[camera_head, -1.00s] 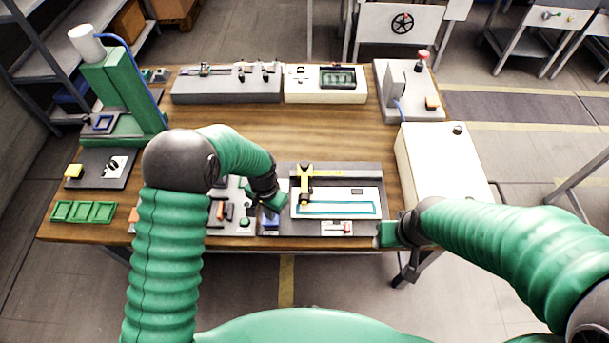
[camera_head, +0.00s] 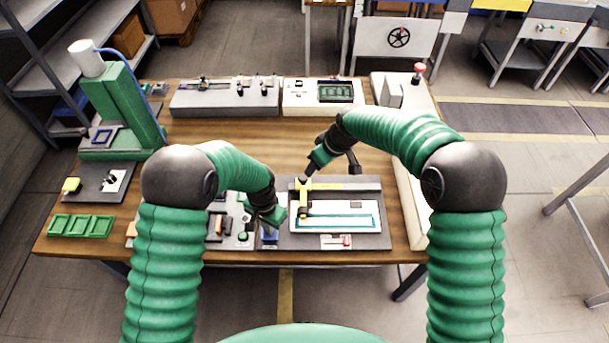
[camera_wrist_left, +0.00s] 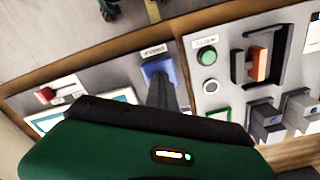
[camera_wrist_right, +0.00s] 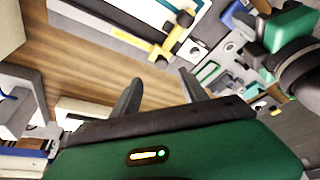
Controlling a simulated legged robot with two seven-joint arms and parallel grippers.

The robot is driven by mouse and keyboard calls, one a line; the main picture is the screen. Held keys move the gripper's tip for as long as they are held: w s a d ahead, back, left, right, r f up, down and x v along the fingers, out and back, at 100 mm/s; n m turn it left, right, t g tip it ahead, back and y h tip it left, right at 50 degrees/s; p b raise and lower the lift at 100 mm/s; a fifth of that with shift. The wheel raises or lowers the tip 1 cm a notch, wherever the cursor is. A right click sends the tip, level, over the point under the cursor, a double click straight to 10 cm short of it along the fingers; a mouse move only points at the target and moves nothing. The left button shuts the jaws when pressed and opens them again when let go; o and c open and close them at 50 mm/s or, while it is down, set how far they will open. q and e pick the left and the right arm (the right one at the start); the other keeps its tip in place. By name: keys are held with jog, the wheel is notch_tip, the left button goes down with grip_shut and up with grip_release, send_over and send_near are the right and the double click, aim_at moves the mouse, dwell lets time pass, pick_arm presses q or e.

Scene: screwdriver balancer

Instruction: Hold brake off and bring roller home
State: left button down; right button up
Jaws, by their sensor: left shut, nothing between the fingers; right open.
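The yellow roller carriage (camera_head: 304,197) stands at the left part of a dark plate fixture (camera_head: 360,241), across a white panel with a teal-framed strip (camera_head: 345,221). It also shows in the right wrist view (camera_wrist_right: 178,36). A blue pad (camera_head: 269,237), seemingly the brake, sits at the fixture's front left corner. My left gripper (camera_head: 275,222) is shut and empty, its fingers down at the blue pad, which shows in the left wrist view (camera_wrist_left: 155,70); contact is hard to tell. My right gripper (camera_wrist_right: 160,82) is open and empty, just behind the carriage.
A red-handled switch (camera_head: 346,241) sits at the fixture's front. A grey panel with a green button (camera_head: 243,237) lies left of it. A white box (camera_head: 411,205) stands at right, partly behind my right arm. Bare wood (camera_head: 230,133) lies behind the fixture.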

aim_at(304, 176)
jog(key=x, duration=0.8)
jog(key=w+x, duration=0.1)
jog(key=x, duration=0.3)
jog(key=shift+a, duration=0.45)
grip_shut()
dwell(0.6)
